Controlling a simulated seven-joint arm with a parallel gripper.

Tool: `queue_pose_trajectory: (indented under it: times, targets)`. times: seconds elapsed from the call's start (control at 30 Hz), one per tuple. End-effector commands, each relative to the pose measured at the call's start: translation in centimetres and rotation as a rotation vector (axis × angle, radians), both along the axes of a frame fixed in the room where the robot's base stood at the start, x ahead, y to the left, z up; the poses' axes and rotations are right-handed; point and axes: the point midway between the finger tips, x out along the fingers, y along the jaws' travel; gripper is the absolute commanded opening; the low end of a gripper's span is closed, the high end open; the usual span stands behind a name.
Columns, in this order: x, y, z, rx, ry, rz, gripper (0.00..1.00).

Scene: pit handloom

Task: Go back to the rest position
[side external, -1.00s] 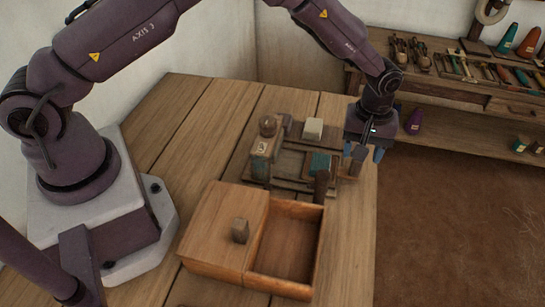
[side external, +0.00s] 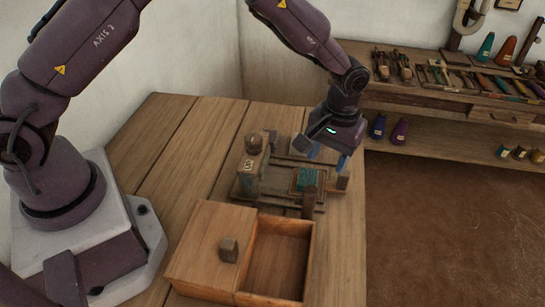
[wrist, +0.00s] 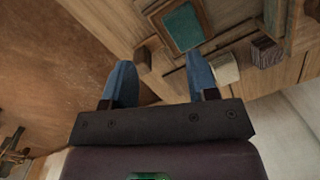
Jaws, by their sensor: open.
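My gripper (side external: 328,156) is open and empty, with blue fingers pointing down above the back right part of a small wooden loom fixture (side external: 250,192). In the wrist view the two fingers (wrist: 162,78) are spread apart with nothing between them. A teal patch (side external: 308,179) lies in the fixture, below and slightly left of the gripper; it also shows in the wrist view (wrist: 182,27). A cream block (wrist: 224,68) shows beside one finger in the wrist view; my gripper hides it in the side view.
A wooden box (side external: 214,242) with a knobbed lid and an open compartment stands in front of the fixture. A shelf (side external: 455,103) with tools and cones is at the back right. The table's left part is clear.

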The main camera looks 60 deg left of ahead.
Motion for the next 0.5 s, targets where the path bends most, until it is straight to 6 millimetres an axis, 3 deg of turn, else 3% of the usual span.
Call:
queue_pose_trajectory:
  times: [0.27,0.5]
  targets:
    - [-5.0,3.5,8.6,-0.030,-0.044,-0.229,0.53]
    - [-11.4,7.0,15.8,-0.038,-0.145,-0.391,0.53]
